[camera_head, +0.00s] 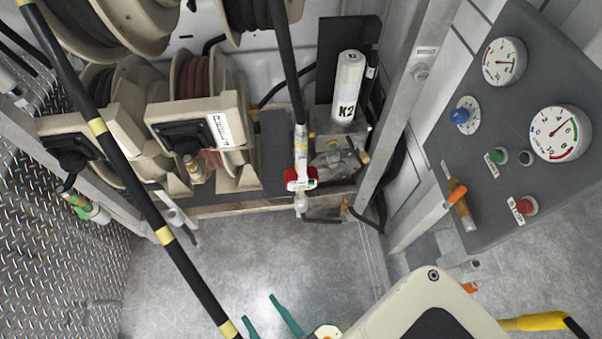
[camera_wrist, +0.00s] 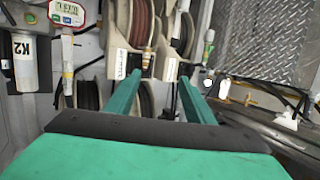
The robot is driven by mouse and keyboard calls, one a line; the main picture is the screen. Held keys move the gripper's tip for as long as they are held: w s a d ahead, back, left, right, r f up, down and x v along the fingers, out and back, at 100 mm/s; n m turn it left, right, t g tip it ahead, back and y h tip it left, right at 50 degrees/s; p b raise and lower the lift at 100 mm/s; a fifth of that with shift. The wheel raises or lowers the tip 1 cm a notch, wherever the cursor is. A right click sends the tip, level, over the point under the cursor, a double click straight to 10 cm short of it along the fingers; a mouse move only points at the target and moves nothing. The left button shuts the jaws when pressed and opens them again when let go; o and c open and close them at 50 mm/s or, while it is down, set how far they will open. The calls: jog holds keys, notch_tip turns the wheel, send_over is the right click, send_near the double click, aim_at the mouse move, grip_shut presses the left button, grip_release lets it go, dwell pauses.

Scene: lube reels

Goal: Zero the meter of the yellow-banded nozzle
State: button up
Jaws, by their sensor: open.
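A black hose with yellow bands (camera_head: 163,235) crosses the left foreground in the head view and leaves at the bottom edge; I cannot see its nozzle there. A red-cased meter (camera_head: 301,179) sits on a pale nozzle hanging from another black hose at the middle. In the wrist view the red meter (camera_wrist: 67,12) is at the upper left with a lit display, its digits too small to read. Whether this nozzle has yellow bands is unclear. My gripper (camera_head: 258,307) has teal fingers, is open and empty, and is apart from the meter. In the wrist view, its fingertips (camera_wrist: 160,77) point toward the reels.
Beige hose reels (camera_head: 197,130) fill the back left. A white K2 cylinder (camera_head: 347,85) stands right of the meter. A grey panel (camera_head: 500,170) with gauges and knobs is at the right. A yellow part with a black cable (camera_head: 535,322) is at lower right. The metal floor is clear.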

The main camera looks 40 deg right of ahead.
jog(key=shift+c, duration=0.7)
grip_shut()
dwell(1.0)
